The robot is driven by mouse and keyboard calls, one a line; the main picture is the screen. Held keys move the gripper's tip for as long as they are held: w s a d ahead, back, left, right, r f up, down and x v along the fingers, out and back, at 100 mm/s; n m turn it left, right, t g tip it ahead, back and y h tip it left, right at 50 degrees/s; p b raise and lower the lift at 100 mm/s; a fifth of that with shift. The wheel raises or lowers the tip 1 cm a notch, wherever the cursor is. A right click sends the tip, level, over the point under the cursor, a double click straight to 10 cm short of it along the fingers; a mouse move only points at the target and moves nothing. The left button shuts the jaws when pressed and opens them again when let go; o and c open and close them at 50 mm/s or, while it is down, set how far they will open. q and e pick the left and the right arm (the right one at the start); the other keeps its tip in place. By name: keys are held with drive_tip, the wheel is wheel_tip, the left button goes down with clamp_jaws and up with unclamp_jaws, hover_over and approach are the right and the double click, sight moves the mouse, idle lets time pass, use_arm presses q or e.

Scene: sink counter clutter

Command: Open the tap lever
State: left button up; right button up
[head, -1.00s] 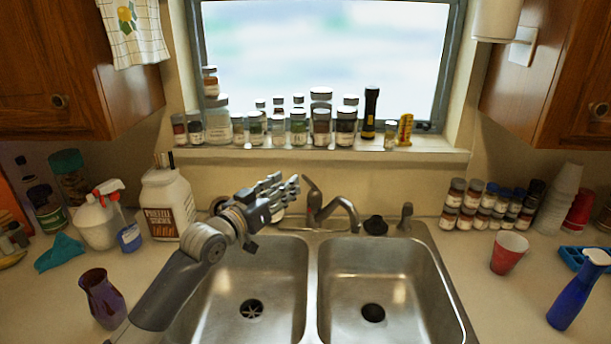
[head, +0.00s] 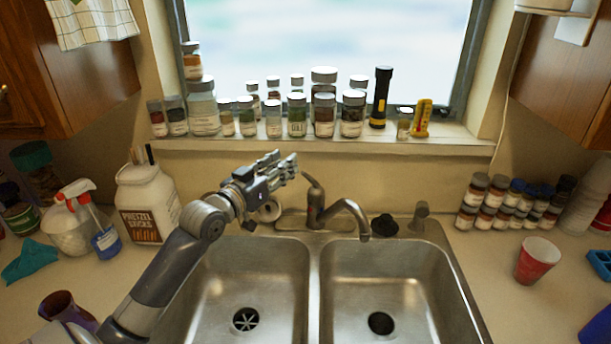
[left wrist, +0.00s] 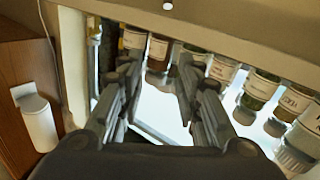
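The tap does not show in that view. My right gripper is not in view.
Several jars (head: 297,116) and a flashlight (head: 380,98) line the window sill (head: 330,148) behind the tap. A black stopper (head: 383,225) sits right of the tap. A pretzel tub (head: 148,205) stands left of my left arm. Both sink basins (head: 395,285) are empty.

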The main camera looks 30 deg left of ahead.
use_arm(q)
wheel_tip(320, 180, down, 3)
drive_tip(key=s+b, duration=0.1)
drive_tip(key=b, duration=0.7)
approach(306, 175)
drive_tip(key=w, duration=0.3)
drive_tip(key=w+p, duration=0.1)
drive_tip(key=w, duration=0.2)
drive_tip(key=w+p, duration=0.1)
drive_tip(key=w, duration=0.2)
drive_tip(key=shift+w+a+f, duration=0.35)
drive_tip(key=shift+w, duration=0.7)
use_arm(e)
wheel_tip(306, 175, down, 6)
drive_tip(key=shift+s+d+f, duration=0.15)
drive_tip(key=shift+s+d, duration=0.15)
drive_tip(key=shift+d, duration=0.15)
use_arm(q)
clamp_jaws()
